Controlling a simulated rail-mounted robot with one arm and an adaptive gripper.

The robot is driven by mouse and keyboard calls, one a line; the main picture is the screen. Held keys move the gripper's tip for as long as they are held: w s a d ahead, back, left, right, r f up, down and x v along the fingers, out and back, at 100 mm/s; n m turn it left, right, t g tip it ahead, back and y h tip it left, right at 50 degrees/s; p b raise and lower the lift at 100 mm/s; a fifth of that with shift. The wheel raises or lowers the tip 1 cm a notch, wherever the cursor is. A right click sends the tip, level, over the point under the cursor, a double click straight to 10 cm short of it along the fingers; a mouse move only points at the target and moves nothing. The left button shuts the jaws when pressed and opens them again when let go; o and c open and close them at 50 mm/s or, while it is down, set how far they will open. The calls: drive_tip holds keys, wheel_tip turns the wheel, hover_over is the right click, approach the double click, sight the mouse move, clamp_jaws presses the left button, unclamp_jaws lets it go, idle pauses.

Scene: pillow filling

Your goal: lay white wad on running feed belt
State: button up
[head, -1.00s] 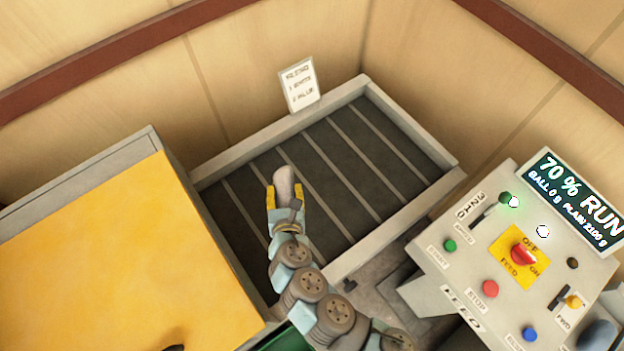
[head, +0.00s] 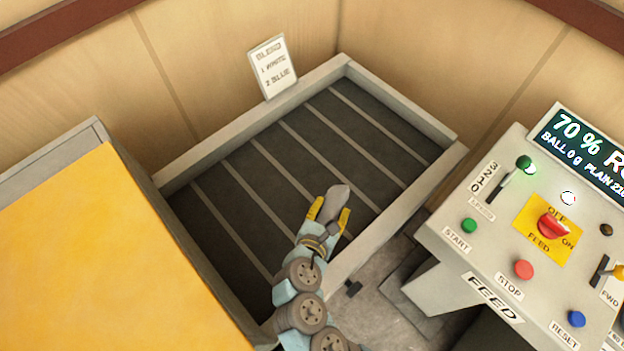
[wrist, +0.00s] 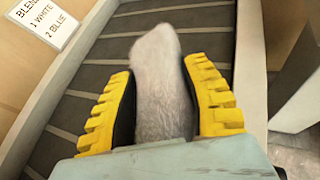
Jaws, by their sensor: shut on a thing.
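My gripper (head: 328,212), with yellow fingers, is shut on the white wad (head: 337,201), a pale, fuzzy, elongated piece. In the wrist view the wad (wrist: 162,90) stands out between the two fingers and past their tips. The gripper and wad are over the right front part of the dark feed belt (head: 262,200), near its front rail. The belt has pale cross slats and light side rails; it also shows behind the wad in the wrist view (wrist: 112,50). I cannot tell the wad's height above the belt.
A control panel (head: 490,255) with a lit "70 %" display (head: 585,150) stands at the right. A yellow-topped bin or cabinet (head: 70,250) stands at the left. A sign reading "BLEND 1 WHITE 2 BLUE" (head: 271,66) stands on the belt's back rail. Most of the belt is bare.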

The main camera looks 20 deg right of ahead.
drive_tip(key=w+f+b, duration=0.3)
drive_tip(key=w, duration=0.1)
drive_tip(key=w+f+b, duration=0.3)
drive_tip(key=w, duration=0.2)
drive_tip(key=w+f+b, duration=0.3)
drive_tip(key=w, duration=0.1)
drive_tip(key=shift+w+f+b, duration=0.3)
drive_tip(key=shift+w+f, duration=0.1)
drive_tip(key=shift+f+b, duration=0.55)
drive_tip(key=shift+f, duration=1)
drive_tip(key=shift+f, duration=0.6)
drive_tip(key=o, duration=1.2)
drive_tip(key=shift+c, duration=0.2)
